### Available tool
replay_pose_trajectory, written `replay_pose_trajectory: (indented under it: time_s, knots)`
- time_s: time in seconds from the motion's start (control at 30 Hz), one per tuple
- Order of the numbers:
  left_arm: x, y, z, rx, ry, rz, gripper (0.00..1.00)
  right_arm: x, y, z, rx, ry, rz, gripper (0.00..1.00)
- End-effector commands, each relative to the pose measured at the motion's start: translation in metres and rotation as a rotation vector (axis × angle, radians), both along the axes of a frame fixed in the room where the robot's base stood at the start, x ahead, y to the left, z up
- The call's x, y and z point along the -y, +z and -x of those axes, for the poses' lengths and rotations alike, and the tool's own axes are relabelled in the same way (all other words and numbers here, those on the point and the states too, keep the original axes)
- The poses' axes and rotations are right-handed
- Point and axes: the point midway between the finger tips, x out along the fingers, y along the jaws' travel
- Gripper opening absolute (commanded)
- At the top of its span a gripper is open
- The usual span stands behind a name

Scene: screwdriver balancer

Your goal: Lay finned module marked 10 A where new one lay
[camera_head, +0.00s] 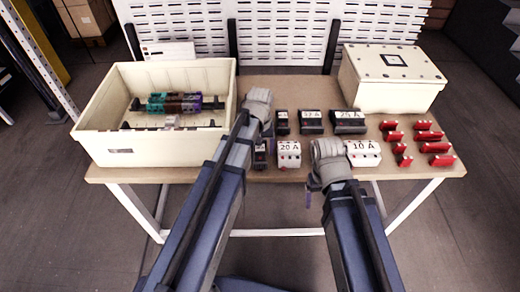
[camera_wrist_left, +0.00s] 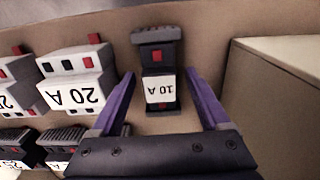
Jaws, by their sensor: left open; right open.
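A small dark finned module marked 10 A (camera_wrist_left: 158,88) lies on the table between the spread purple fingers of my left gripper (camera_wrist_left: 160,75), with a gap on each side. In the head view this dark module (camera_head: 260,157) sits beside my left arm, left of the white 20 A module (camera_head: 288,153); my left gripper (camera_head: 258,103) is above the table there, its fingers mostly hidden. My right gripper (camera_head: 314,192) is open, near the table's front edge. A white module marked 10 A (camera_head: 362,153) stands just right of it.
A cream open enclosure (camera_head: 108,148) with coloured modules on a rail stands left. A lidded box (camera_head: 393,80) is at back right, and several red pieces (camera_head: 436,147) lie at right.

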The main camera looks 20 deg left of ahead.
Motion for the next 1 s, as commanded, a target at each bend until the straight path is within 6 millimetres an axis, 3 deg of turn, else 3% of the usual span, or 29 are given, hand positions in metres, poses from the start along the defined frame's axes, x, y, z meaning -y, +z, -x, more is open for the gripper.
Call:
replay_pose_trajectory:
  time_s: [0.37,0.8,1.0]
  knots:
    - [0.000,0.011,0.000,0.000,0.000,0.000,0.80,0.000,0.011,0.000,0.000,0.000,0.000,0.80]
    - [0.000,0.066,0.000,0.000,0.000,0.000,0.80,0.000,0.066,0.000,0.000,0.000,0.000,0.80]
    - [0.000,0.079,0.000,0.000,0.000,0.000,0.80,0.000,0.079,0.000,0.000,0.000,0.000,0.80]
